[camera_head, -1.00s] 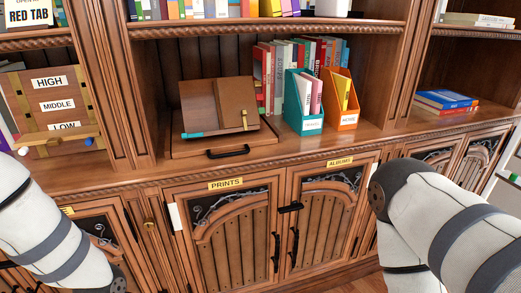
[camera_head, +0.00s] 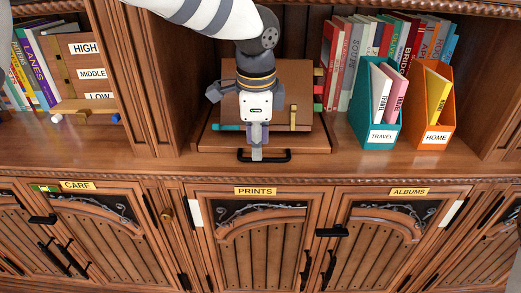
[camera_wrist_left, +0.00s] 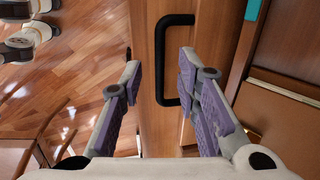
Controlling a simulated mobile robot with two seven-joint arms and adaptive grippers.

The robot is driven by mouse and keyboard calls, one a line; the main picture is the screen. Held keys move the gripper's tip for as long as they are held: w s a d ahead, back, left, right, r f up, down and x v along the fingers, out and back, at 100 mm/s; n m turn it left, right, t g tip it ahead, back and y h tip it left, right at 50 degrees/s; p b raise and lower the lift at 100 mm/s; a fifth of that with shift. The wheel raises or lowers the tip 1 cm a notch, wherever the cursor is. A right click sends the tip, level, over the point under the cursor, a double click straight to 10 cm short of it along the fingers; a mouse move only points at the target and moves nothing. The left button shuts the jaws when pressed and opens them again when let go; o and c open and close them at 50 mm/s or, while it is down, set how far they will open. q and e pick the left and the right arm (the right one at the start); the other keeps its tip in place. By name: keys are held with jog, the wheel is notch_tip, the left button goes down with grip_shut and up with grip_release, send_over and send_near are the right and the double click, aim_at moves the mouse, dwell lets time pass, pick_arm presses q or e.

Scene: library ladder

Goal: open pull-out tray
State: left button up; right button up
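The pull-out tray (camera_head: 310,144) is a flat wooden board on the cabinet counter, with a black bar handle (camera_head: 278,156) on its front edge. The handle also shows in the left wrist view (camera_wrist_left: 160,60), ahead of the fingertips. My left gripper (camera_head: 257,154) reaches down from above to the handle in the head view. In the left wrist view its two purple-padded fingers (camera_wrist_left: 160,75) are apart, with the handle between their tips and nothing clamped. A wooden box or folder (camera_head: 300,80) rests on the tray, partly hidden by my left arm. My right gripper is not seen.
A teal file holder (camera_head: 368,133) and an orange one (camera_head: 434,136) stand right of the tray, with books behind. A board labelled HIGH, MIDDLE, LOW (camera_head: 92,88) stands at left. Cabinet doors lie below; the counter front (camera_head: 190,170) is clear.

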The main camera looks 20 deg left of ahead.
pick_arm(q)
jog(key=shift+w+f, duration=0.15)
jog(key=shift+f, duration=0.6)
jog(key=shift+w+f, duration=0.15)
jog(key=shift+f, duration=0.6)
jog(key=shift+c, duration=0.6)
grip_shut()
